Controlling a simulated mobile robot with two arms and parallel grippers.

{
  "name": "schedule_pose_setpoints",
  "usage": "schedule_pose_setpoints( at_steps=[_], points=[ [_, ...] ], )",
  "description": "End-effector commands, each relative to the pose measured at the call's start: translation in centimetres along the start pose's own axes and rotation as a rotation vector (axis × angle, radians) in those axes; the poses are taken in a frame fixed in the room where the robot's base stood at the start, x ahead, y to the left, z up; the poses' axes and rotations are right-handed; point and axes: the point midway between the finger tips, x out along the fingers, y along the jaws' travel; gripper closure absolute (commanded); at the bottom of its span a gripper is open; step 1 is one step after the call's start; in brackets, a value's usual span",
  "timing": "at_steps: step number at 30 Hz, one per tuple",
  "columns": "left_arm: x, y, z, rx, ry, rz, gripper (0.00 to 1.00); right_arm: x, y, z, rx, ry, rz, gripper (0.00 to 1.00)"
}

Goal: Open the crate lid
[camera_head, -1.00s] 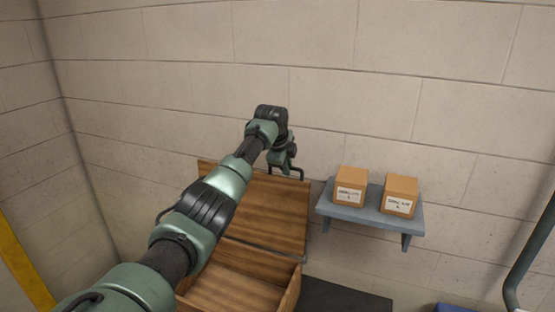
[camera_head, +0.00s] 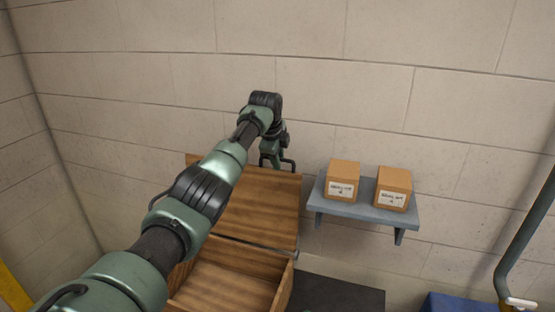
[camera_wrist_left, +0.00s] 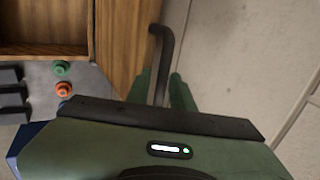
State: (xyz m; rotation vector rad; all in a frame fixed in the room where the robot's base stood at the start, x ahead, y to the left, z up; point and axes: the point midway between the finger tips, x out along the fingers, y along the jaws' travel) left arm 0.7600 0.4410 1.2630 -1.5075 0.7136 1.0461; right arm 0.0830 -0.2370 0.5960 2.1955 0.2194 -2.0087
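The wooden crate (camera_head: 287,284) stands below, its inside partly visible in the head view. Its lid (camera_head: 262,205) is raised steeply at the back, toward the wall. A dark bar handle (camera_head: 290,161) is at the lid's top edge. My left gripper (camera_head: 270,160) is at this handle, with the arm crossing in front of the lid's left part. In the left wrist view the handle (camera_wrist_left: 163,45) runs between the two close-set green fingers (camera_wrist_left: 162,88), which appear shut on it; the exact contact is hard to see. My right gripper is out of view.
A grey wall shelf (camera_head: 360,207) right of the lid holds two labelled cardboard boxes (camera_head: 343,180) (camera_head: 393,187). A block wall stands close behind. The wrist view shows a green (camera_wrist_left: 61,68) and an orange round part (camera_wrist_left: 64,89) beside the crate.

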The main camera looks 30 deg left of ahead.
Motion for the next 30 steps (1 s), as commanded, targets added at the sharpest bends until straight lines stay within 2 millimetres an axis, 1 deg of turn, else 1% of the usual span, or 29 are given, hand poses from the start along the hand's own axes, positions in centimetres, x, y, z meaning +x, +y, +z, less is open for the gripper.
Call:
schedule_pose_setpoints(
  at_steps=[1, 5, 8, 11, 16, 21, 25, 30],
  points=[
    [0.6, 0.7, -0.1, -0.001, 0.001, 0.019, 0.67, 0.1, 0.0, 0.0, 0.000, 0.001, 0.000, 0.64],
    [0.6, 0.7, -0.1, -0.001, 0.002, 0.018, 0.67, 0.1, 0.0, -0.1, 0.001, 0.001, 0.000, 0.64],
    [0.1, 0.6, -0.1, -0.002, 0.002, 0.015, 0.67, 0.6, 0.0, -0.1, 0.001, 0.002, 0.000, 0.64],
    [-1.0, 0.6, -0.1, -0.001, 0.002, 0.010, 0.67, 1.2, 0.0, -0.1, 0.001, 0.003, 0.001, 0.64],
    [-4.2, 0.3, 0.0, -0.001, 0.001, 0.000, 0.67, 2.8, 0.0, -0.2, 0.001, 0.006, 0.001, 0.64],
    [-6.8, 0.3, 0.0, -0.001, 0.001, 0.000, 0.67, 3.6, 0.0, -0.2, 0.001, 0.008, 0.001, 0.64],
    [-7.8, 0.2, 0.0, 0.000, 0.001, 0.000, 0.67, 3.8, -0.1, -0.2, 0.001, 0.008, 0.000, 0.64],
    [-8.1, 0.2, 0.0, -0.001, 0.001, -0.001, 0.67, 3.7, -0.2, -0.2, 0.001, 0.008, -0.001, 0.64]
  ],
)
